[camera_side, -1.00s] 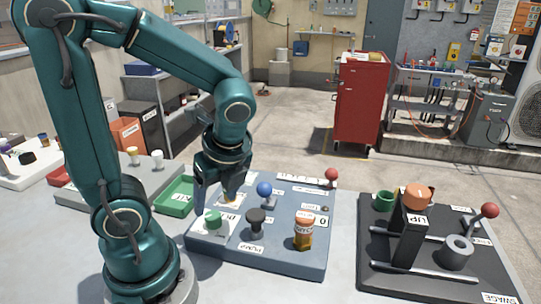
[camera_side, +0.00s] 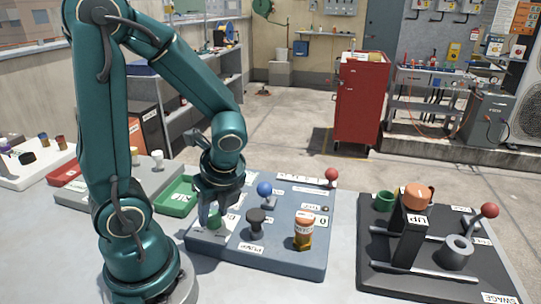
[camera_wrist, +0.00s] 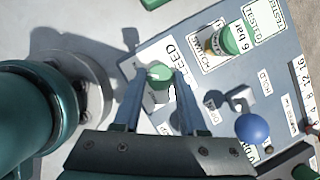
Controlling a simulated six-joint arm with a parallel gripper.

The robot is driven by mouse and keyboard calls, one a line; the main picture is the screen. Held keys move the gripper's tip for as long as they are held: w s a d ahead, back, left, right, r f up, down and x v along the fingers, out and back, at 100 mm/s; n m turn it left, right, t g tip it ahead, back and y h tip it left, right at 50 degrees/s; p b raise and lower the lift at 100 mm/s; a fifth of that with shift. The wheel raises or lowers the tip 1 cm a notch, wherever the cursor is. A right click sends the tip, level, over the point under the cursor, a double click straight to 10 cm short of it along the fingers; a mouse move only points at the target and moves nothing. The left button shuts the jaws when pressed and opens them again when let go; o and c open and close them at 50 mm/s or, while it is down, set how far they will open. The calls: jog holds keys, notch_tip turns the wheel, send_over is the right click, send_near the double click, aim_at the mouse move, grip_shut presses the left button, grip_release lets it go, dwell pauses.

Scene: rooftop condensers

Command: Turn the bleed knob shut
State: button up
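The bleed knob is a small round green knob (camera_wrist: 159,76) beside the BLEED label at the corner of the blue-grey panel (camera_side: 285,262). In the side view the knob (camera_side: 214,222) is partly hidden by my fingers. My gripper (camera_side: 212,216) points down over it. In the wrist view my gripper (camera_wrist: 155,70) is open, with one finger on each side of the knob. Gaps show between the knob and both fingers, so it does not look gripped. How far the fingertips reach down beside it is hard to tell.
Close by on the panel are a green-capped fitting (camera_wrist: 223,42), a blue ball handle (camera_side: 264,189), a black pump knob (camera_side: 256,218) and an orange-capped bottle (camera_side: 304,231). A green tray (camera_side: 176,196) lies to the left. The dark swage board (camera_side: 420,283) stands to the right.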

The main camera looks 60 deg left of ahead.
grip_shut()
jog(key=shift+n, duration=0.3)
jog(key=n+g, duration=0.1)
jog(key=n, duration=0.2)
jog(key=shift+w+h, duration=0.15)
jog(key=shift+h, duration=0.25)
jog(key=n+g, duration=0.1)
jog(key=n, duration=0.1)
jog(key=n+h, duration=0.1)
jog(key=n, duration=0.2)
jog(key=shift+w+a+g, duration=0.15)
jog(key=shift+g, duration=0.25)
jog(key=n+h, duration=0.1)
jog(key=n, duration=0.3)
jog(key=shift+a+n+g+h, duration=0.15)
jog(key=shift+n+g+h, duration=0.25)
jog(key=shift+a+n+h, duration=0.15)
jog(key=shift+n+h, duration=0.75)
jog(key=shift+n, duration=1.4)
jog(key=shift+w, duration=0.1)
